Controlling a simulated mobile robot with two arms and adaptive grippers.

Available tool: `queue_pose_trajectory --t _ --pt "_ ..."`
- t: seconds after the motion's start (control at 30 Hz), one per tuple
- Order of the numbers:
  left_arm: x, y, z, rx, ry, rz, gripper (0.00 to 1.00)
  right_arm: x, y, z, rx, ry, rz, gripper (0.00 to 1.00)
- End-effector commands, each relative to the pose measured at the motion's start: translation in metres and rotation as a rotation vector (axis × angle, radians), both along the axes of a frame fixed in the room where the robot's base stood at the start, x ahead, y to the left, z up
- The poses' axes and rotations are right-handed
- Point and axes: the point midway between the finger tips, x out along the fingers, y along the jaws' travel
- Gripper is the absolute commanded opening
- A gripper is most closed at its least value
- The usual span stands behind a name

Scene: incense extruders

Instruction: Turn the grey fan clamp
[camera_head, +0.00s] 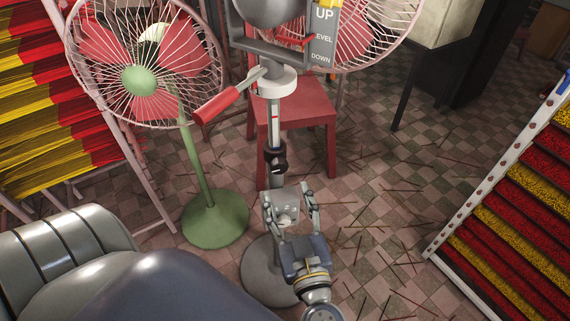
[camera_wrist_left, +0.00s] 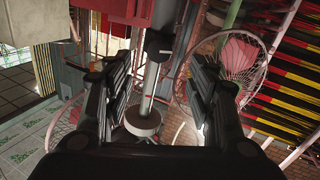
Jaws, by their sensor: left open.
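The grey fan's clamp (camera_head: 275,160) is a dark collar with a knob around the grey pole (camera_head: 275,132), in the middle of the head view. In the left wrist view the dark collar (camera_wrist_left: 158,42) sits on the pole (camera_wrist_left: 152,82) near the top centre. My left gripper (camera_head: 287,197) is open and empty, just below and in front of the clamp in the head view. Its two dark fingers (camera_wrist_left: 166,70) flank the pole in the wrist view. Contact with the clamp cannot be told. My right gripper is not in view.
Above the clamp are a pale collar (camera_head: 273,82), a red-handled lever (camera_head: 216,105) and an UP/LEVEL/DOWN plate (camera_head: 322,35). A green-based fan (camera_head: 215,220) stands left, a red stool (camera_head: 310,125) behind. Incense racks (camera_head: 462,195) flank both sides. Tiled floor with scattered sticks lies right.

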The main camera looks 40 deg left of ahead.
Motion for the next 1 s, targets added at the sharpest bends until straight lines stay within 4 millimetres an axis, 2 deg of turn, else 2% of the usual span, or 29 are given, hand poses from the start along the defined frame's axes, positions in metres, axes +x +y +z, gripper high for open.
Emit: queue_pose_trajectory --t 0.17,0.4,0.6,1.0 --pt "0.016 0.018 0.003 0.002 -0.005 0.001 0.52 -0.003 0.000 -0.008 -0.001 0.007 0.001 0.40" --pt "0.048 0.052 0.003 0.004 -0.001 -0.002 0.52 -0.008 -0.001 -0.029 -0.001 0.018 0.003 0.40" --pt "0.066 0.071 0.001 0.003 0.001 -0.003 0.52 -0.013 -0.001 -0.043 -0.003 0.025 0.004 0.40" --pt "0.072 0.077 0.000 0.002 0.003 -0.003 0.52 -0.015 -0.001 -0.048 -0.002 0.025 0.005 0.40"
